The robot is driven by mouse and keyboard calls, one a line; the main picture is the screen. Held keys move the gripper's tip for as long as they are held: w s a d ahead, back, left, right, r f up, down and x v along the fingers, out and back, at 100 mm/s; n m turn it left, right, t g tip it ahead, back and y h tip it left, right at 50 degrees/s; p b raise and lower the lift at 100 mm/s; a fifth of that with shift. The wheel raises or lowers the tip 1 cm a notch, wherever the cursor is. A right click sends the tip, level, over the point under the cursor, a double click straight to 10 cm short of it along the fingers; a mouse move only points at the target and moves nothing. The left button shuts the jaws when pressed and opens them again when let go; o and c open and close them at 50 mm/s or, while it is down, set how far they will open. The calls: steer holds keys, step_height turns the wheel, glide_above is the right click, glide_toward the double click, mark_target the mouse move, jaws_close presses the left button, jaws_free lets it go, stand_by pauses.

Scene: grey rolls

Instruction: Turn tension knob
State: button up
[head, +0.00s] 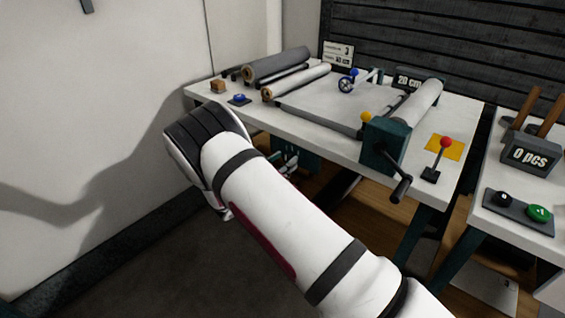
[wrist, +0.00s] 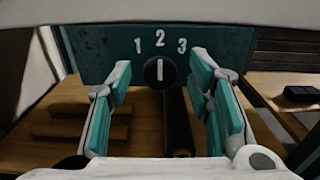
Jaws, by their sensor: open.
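The tension knob (wrist: 159,72) is a round black dial with a white pointer line, set in a dark teal panel (wrist: 100,50) below the table top. The numbers 1, 2 and 3 are printed above it, and the pointer stands upright at 2. My gripper (wrist: 160,108) is open, its two teal-padded fingers on either side of the knob in the picture. I cannot tell how far they are from the panel. In the head view my gripper (head: 288,163) shows partly behind my arm, near the table's front edge; the knob is hidden there.
The white table (head: 310,133) carries a grey roll (head: 278,64), a white roll (head: 300,82), a crank (head: 401,188) and a red-knobbed lever (head: 445,142). A button panel (head: 518,213) stands on the right table. Below the panel, a wooden shelf (wrist: 60,140) holds rolls.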

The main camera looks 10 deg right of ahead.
steer(key=shift+c, duration=0.6)
jaws_close()
steer(key=shift+m, duration=0.3)
steer(key=m+b, duration=0.1)
steer(key=m, duration=0.3)
steer(key=shift+s+m, duration=0.1)
steer(key=shift+m, duration=1.9)
steer(key=shift+f, duration=0.1)
steer(key=shift+o, duration=0.6)
jaws_free()
